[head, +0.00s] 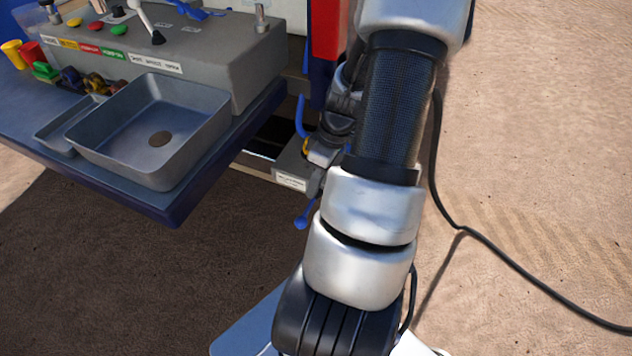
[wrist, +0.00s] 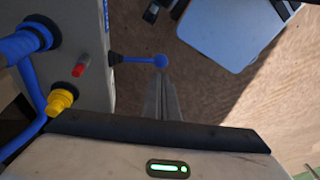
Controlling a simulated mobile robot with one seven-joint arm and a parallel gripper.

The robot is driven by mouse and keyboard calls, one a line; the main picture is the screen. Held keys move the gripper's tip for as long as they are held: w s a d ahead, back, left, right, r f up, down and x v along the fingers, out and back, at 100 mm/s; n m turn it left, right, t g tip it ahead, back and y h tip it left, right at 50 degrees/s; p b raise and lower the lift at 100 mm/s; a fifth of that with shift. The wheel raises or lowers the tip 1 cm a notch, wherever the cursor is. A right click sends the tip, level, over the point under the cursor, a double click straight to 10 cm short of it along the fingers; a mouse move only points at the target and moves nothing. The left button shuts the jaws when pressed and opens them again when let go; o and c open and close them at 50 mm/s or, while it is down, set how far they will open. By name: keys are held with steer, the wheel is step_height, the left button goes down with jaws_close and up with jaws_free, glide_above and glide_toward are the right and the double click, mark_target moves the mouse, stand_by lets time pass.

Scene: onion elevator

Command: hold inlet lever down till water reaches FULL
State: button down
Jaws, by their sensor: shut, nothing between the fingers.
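A blue lever with a round ball knob (wrist: 160,61) sticks out from the side of a grey box (wrist: 82,55) in the wrist view. A blue ball-ended lever (head: 304,216) also shows in the head view, low beside my forearm. My gripper (wrist: 162,80) is shut and empty, its fingers together with the tips at the ball knob. I cannot tell whether they touch it. In the head view my gripper is partly hidden behind my arm. No water level or FULL mark can be made out.
Beside the lever are a red knob (wrist: 78,70), a yellow fitting (wrist: 60,101) and a thick blue hose (wrist: 22,45). A grey basin (head: 150,130) and a control box (head: 200,62) stand on the blue-edged bench at left. A black cable (head: 535,285) crosses the ground at right.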

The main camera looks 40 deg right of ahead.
mark_target(303, 217)
steer(key=b+x, duration=0.2)
steer(key=x, duration=0.7)
steer(key=shift+f, duration=0.1)
